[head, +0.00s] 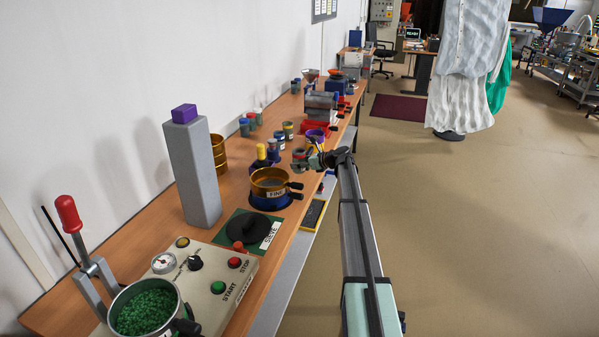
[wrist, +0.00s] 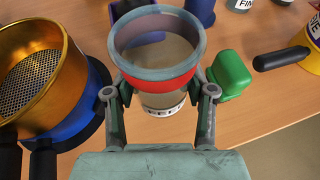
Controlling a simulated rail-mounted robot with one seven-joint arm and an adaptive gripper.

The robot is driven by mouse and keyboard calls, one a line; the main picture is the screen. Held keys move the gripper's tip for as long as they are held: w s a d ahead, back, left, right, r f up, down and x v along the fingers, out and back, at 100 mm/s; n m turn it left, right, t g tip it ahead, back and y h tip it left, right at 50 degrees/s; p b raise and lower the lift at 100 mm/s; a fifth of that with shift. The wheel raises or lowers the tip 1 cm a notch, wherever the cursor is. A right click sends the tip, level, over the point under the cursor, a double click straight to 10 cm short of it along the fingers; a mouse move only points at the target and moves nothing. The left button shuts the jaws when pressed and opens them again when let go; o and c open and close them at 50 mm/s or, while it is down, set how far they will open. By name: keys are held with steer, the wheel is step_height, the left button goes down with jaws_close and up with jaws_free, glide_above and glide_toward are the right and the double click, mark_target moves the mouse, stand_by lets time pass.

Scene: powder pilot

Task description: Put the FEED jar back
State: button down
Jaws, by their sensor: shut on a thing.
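My gripper (head: 316,160) is above the bench beyond the gold FINE sieve. In the wrist view my gripper (wrist: 163,92) is shut on an open-topped jar with a grey-teal rim and a red band (wrist: 160,84). The jar is between the two fingers, mouth towards the camera, with a pale lower part and white label. The label cannot be read, so I cannot tell whether this is the FEED jar. The jar also shows small in the head view (head: 299,154). Whether its base touches anything is hidden.
The gold sieve (wrist: 50,62) in its blue base is close left of my gripper. A green block (wrist: 230,74) is beside the right finger. A yellow container (wrist: 310,50) with a black handle is at right.

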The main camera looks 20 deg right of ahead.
mark_target(304, 171)
steer(key=shift+f, duration=2.05)
steer(key=shift+c, duration=1.9)
jaws_free()
steer(key=shift+f, duration=0.1)
steer(key=shift+s, duration=0.1)
steer(key=b+v, duration=0.1)
steer(key=v, duration=1.1)
